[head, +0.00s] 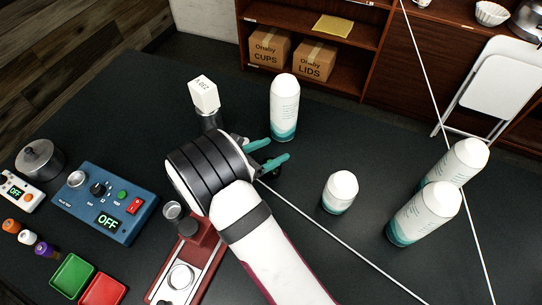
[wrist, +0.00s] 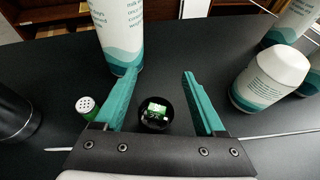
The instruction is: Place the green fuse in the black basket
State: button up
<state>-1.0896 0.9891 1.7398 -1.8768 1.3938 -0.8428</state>
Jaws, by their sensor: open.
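My gripper (head: 272,153) is open over the dark tabletop, with its two teal fingers apart; they also show in the wrist view (wrist: 157,90). A small round black basket (wrist: 146,123) stands on the table and appears between the fingers. A small green and white piece (wrist: 157,112) lies inside it. A short green cylinder with a white, dotted top (wrist: 88,106) stands just left of the left finger in the wrist view. I cannot tell for certain which green piece is the fuse. Nothing is between the fingertips. In the head view my gripper mostly hides the basket.
A tall white-teal bottle (head: 284,105) stands beyond my gripper, and a shorter one (head: 341,190) to its right. A blue control box (head: 105,200), green tray (head: 72,275) and red tray (head: 103,290) are at the left.

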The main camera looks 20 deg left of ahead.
notch_tip(320, 180, up, 4)
jog(key=shift+f, duration=0.1)
jog(key=shift+d, duration=0.3)
jog(key=s+d+r+m+g+h, duration=0.1)
jog(key=d+r+m+g, duration=0.1)
jog(key=d+m, duration=0.2)
jog(key=s+d+r+m+g+h, duration=0.1)
jog(key=d+r+m+g, duration=0.1)
jog(key=d, duration=0.6)
jog(key=s+d+r+m+g+h, duration=0.1)
jog(key=d+r+m+g, duration=0.2)
jog(key=d+m, duration=0.3)
jog(key=shift+d+r+m+h, duration=0.3)
jog(key=shift+m, duration=0.2)
jog(key=s+d+r+m+g+y, duration=0.1)
jog(key=s+d+r+m+g, duration=0.1)
jog(key=s+d+m+g, duration=0.35)
jog(key=s+r+m+y, duration=0.1)
jog(key=s+m+y, duration=0.8)
jog(key=s+m, duration=0.7)
jog(key=shift+s+r+m+y, duration=0.25)
jog(key=shift+s+m+y, duration=0.1)
jog(key=shift+m, duration=0.9)
